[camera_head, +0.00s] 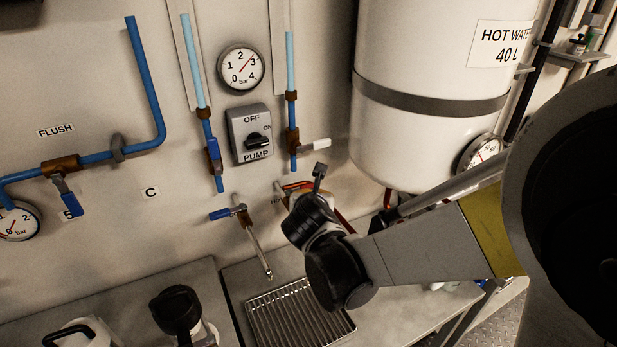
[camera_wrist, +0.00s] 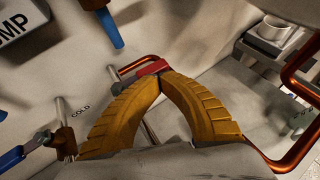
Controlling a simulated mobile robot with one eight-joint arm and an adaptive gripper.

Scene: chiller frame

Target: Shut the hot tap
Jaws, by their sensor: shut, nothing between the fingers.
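The hot tap's red lever (camera_wrist: 146,72) shows in the wrist view just beyond my fingertips, lying sideways below a copper pipe. In the head view a bit of the red lever (camera_head: 298,185) shows behind my wrist; most of this tap is hidden by my arm. My gripper (camera_wrist: 163,80) has two curved yellow fingers with their tips together and nothing between them. The tips overlap the right end of the red lever in the picture; I cannot tell whether they touch it. The cold tap's blue lever (camera_head: 226,213) is to the left, and it also shows in the wrist view (camera_wrist: 12,157).
A white hot water tank (camera_head: 430,145) stands above and right of my wrist. Copper pipe (camera_wrist: 272,163) bends along the right of the wrist view. The pump switch (camera_head: 250,134) and blue pipes are on the wall. A metal drip grate (camera_head: 298,318) lies below the taps.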

